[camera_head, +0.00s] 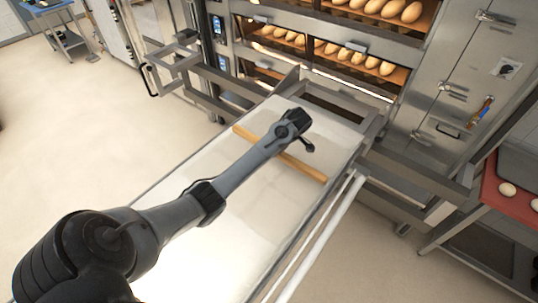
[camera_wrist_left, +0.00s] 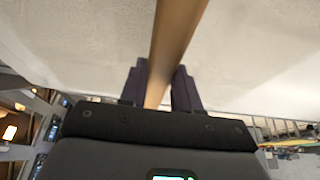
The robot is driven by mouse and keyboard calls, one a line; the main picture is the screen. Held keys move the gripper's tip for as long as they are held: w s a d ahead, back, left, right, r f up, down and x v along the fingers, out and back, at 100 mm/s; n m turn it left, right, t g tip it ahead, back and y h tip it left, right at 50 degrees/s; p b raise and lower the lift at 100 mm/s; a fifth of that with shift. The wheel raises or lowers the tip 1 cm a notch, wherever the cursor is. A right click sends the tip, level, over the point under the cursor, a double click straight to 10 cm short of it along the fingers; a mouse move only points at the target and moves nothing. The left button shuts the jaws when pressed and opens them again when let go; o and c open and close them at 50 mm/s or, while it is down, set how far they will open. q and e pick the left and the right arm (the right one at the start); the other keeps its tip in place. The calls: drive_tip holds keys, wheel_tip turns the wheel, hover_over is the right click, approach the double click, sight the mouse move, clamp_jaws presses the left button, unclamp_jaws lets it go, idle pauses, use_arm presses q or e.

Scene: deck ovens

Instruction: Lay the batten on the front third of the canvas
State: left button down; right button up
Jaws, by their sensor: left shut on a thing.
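The batten (camera_head: 307,170) is a thin light-brown wooden strip. It lies crosswise over the pale canvas (camera_head: 215,165) of the long loader, toward the oven end. My left arm covers its middle in the head view, and I cannot tell whether it touches the canvas or is just above it. In the left wrist view the batten (camera_wrist_left: 176,40) runs between the two dark fingers of my left gripper (camera_wrist_left: 160,78), which is shut on it. In the head view my left gripper is largely hidden by its own wrist. My right gripper is not in view.
Deck ovens (camera_head: 330,50) with loaves on their shelves stand behind the loader. Metal frame rails (camera_head: 215,75) flank its far end. A red-topped table (camera_head: 510,195) with pale dough pieces is at the right. A small trolley (camera_head: 65,35) stands far left. The floor at left is clear.

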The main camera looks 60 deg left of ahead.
use_arm(q)
drive_tip(key=a, duration=0.1)
drive_tip(key=s+a+f, duration=0.1)
drive_tip(key=a+f, duration=0.1)
drive_tip(key=shift+s, duration=0.25)
wheel_tip(320, 180, down, 3)
drive_tip(key=shift+f+p, duration=0.15)
drive_tip(key=shift+p, duration=0.3)
drive_tip(key=shift+f, duration=0.35)
drive_tip(key=shift+f, duration=0.15)
drive_tip(key=c, duration=0.8)
unclamp_jaws()
drive_tip(key=shift+r, duration=0.3)
drive_tip(key=b+v, duration=0.1)
drive_tip(key=v, duration=1)
drive_tip(key=shift+w+d+r, duration=0.1)
drive_tip(key=shift+d+r, duration=0.1)
drive_tip(key=shift+r, duration=0.1)
